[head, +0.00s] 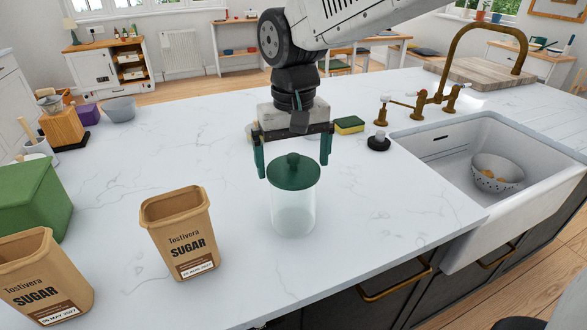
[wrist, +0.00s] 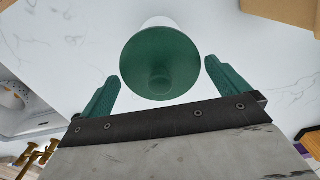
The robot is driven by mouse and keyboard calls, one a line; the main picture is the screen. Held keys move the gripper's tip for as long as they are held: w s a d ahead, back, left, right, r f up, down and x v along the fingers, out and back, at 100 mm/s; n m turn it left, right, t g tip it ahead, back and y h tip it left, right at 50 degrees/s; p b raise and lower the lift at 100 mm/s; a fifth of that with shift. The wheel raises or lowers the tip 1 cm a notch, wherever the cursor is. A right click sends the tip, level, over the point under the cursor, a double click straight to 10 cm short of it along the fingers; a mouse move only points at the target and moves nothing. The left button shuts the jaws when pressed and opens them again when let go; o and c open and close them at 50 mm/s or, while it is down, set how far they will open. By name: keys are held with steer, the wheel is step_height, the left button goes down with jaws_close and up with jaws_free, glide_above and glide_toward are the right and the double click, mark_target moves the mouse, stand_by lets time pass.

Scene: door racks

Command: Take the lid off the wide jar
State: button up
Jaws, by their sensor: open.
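The wide jar (head: 293,213) is clear and stands upright on the white counter. Its round green lid (head: 293,178) with a knob on top sits on the jar's mouth. My gripper (head: 293,170) is open and points down, with its green fingers apart on the left and right of the lid in the head view. In the wrist view the lid (wrist: 160,62) shows just beyond and between the open fingertips (wrist: 160,75). I see no finger touching the lid. The jar's body is mostly hidden behind the lid in the wrist view.
Two open tan sugar containers (head: 180,232) (head: 45,280) and a green box (head: 32,200) stand to the left. A sponge (head: 349,125) and a black round item (head: 379,143) lie behind right. The sink (head: 470,180) with a colander (head: 496,173) is at right. The counter around the jar is clear.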

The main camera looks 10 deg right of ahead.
steer(key=c, duration=0.7)
